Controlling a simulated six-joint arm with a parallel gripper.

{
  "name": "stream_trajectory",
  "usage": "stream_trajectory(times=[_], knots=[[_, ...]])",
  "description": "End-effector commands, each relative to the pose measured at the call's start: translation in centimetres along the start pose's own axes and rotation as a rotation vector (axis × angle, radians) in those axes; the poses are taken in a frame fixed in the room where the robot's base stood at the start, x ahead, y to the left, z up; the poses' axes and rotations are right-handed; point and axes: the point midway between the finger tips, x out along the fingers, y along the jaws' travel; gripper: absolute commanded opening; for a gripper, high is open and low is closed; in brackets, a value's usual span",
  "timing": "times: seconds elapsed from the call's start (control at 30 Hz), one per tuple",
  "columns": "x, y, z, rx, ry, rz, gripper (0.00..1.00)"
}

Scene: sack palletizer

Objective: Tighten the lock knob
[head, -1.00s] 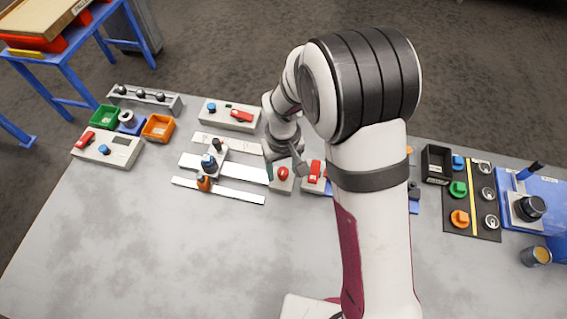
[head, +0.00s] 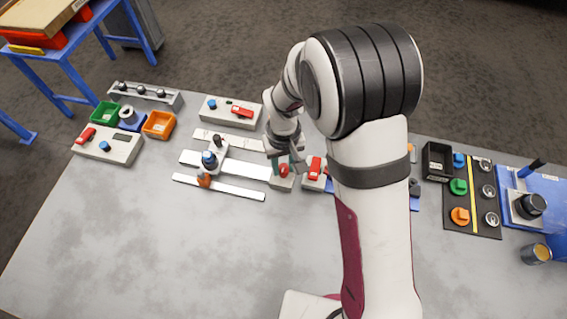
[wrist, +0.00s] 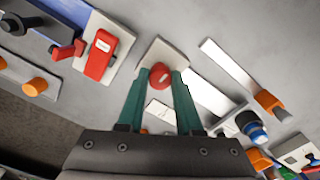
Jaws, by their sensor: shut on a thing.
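A round red knob (head: 284,171) sits on a small pale grey block (head: 278,184) in the middle of the table. In the wrist view the red knob (wrist: 160,73) is between the tips of my two green fingers. My gripper (wrist: 160,82) is shut on it, with a fingertip at each side. The knob stands on its block (wrist: 150,52), and a white label plate (wrist: 161,113) shows between the fingers. The frames do not show how tight the knob is.
Just right of the knob's block is a block with a red lever (head: 315,168). Left are flat white rails (head: 218,189) and a slider with a blue knob (head: 209,160) and an orange-handled part (head: 204,181). The front of the table is clear.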

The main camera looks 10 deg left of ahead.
Motion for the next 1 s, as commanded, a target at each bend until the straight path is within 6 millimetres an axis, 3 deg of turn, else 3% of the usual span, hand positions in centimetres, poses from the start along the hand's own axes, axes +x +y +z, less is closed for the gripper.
stream_trajectory(times=[1.0], knots=[[-0.06,-0.04,-0.01,0.897,0.0,-0.001,0.0]])
